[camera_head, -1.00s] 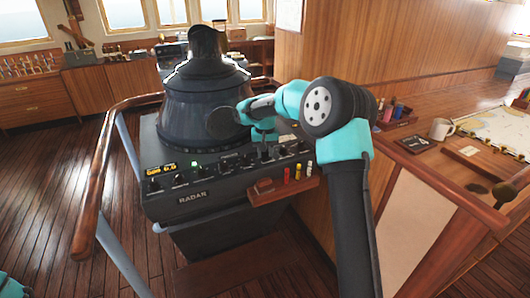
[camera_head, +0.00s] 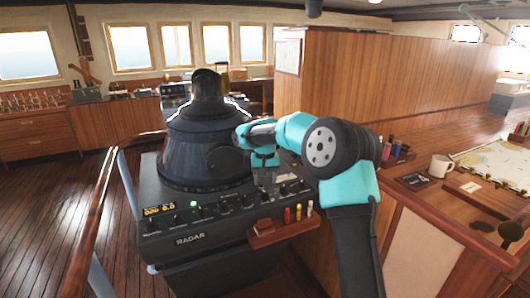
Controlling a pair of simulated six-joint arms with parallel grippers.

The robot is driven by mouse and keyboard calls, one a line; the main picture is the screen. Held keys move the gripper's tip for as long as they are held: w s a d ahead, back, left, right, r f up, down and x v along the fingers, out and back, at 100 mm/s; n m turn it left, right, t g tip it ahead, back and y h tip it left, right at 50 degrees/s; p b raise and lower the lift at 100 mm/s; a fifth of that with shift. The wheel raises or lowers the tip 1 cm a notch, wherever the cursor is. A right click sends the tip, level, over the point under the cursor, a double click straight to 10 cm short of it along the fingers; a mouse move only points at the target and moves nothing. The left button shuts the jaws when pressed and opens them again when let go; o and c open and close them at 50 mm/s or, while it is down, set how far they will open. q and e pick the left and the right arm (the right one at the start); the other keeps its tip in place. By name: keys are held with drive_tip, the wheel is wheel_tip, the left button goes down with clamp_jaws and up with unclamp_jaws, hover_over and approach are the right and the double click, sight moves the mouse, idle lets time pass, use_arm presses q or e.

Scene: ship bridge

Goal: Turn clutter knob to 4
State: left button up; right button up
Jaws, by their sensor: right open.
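The radar console (camera_head: 215,236) stands in the middle, with a row of dark knobs along its sloping front panel. The knob labels are too small to read, so I cannot tell which is the clutter knob. A knob (camera_head: 265,197) on the right half of the row sits just below my right gripper (camera_head: 265,182). That gripper is open, points down at the panel and seems a little above the knobs, holding nothing. Its fingers partly hide the panel behind them. My left gripper is out of view.
The radar's dark viewing hood (camera_head: 200,140) rises behind the panel, close to my right gripper. A small wooden tray (camera_head: 272,236) with coloured markers juts from the console front. A wooden handrail (camera_head: 92,215) runs on the left. A chart table with a mug (camera_head: 440,165) stands right.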

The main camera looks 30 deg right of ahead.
sight(265, 192)
wheel_tip(265, 192, up, 12)
drive_tip(key=shift+f, duration=0.2)
idle(0.5)
